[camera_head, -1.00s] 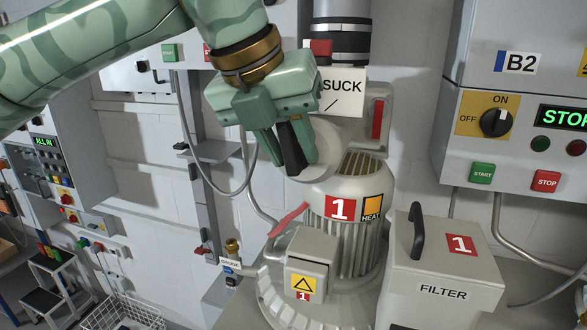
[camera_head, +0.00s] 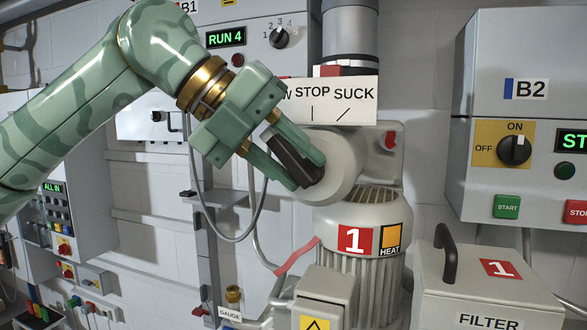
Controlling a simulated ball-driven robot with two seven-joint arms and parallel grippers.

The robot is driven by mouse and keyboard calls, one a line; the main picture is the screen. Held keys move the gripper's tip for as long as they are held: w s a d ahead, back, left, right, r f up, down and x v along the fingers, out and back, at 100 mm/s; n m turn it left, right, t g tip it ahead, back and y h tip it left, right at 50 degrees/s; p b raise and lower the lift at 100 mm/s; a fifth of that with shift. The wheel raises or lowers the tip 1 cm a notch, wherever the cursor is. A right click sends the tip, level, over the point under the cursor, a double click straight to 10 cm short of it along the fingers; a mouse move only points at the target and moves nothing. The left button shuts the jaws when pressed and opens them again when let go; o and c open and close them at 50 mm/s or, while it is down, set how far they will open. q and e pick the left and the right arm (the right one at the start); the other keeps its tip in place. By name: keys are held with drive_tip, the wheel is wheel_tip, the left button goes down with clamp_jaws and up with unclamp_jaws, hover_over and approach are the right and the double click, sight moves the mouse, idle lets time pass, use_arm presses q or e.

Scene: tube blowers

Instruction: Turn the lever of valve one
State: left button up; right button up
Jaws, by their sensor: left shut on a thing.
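The lever of valve one is a dark handle (camera_head: 289,158) on the front of a pale round valve body (camera_head: 338,162), above the blower marked 1 (camera_head: 355,240). My left gripper (camera_head: 307,179) is shut on this lever, with a green finger on each side of it. The lever lies tilted, running from upper left to lower right. Above the valve a white sign (camera_head: 335,100) reads STOP and SUCK with marks under the words; its left part is hidden behind my gripper. My right gripper is not in view.
A filter box (camera_head: 485,290) with a black handle stands at lower right. A red hose or handle (camera_head: 296,257) sits below the valve.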

use_arm(q)
drive_tip(key=shift+r, duration=0.1)
drive_tip(key=o, duration=0.6)
drive_tip(key=shift+s+a, duration=0.1)
drive_tip(key=shift+a, duration=0.05)
drive_tip(key=v, duration=1.6)
drive_tip(key=shift+a+p, duration=0.2)
drive_tip(key=shift+p, duration=0.15)
